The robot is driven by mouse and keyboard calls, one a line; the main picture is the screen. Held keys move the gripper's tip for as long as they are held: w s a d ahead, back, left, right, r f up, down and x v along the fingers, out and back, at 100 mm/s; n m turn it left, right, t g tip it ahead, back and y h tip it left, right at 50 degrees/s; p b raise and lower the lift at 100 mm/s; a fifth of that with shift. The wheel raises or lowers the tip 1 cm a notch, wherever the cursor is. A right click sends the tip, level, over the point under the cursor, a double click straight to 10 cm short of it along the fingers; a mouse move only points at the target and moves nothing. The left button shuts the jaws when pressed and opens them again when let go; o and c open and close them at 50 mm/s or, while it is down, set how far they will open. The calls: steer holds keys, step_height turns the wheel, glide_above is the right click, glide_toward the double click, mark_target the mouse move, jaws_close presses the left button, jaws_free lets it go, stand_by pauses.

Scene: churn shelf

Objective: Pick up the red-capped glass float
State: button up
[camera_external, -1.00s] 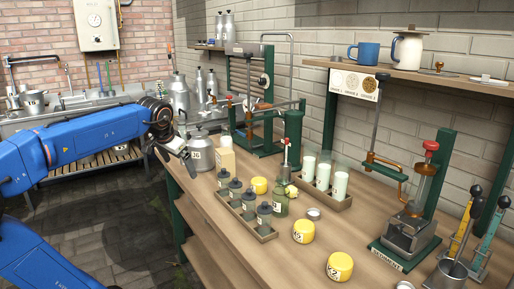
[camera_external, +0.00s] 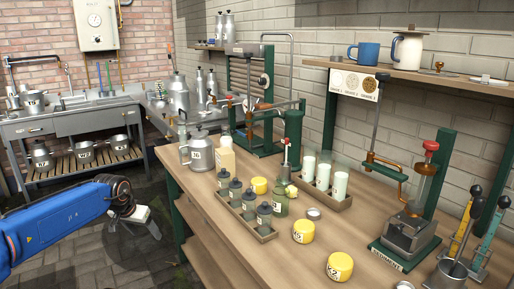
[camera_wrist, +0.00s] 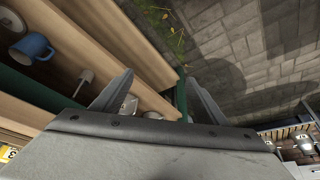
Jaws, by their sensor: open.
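A slim clear piece with a red top (camera_external: 286,152), which looks like the red-capped glass float, stands upright on the bench at the greenish glass jar (camera_external: 281,205). I cannot tell whether it is in the jar or behind it. My gripper (camera_external: 152,226) is left of the bench, over the floor, well apart from the float. In the wrist view my gripper (camera_wrist: 160,95) has its two fingers spread, with nothing seen held between them. I cannot make out the float in the wrist view.
A tray of dark-capped bottles (camera_external: 246,222) and a rack of white tubes (camera_external: 325,186) flank the jar. Yellow tubs (camera_external: 303,231) stand in front. A metal can (camera_external: 201,152) is at the bench's left end. A blue mug (camera_wrist: 32,47) shows in the wrist view.

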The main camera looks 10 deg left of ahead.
steer(key=c, duration=0.6)
steer(key=shift+r, duration=0.15)
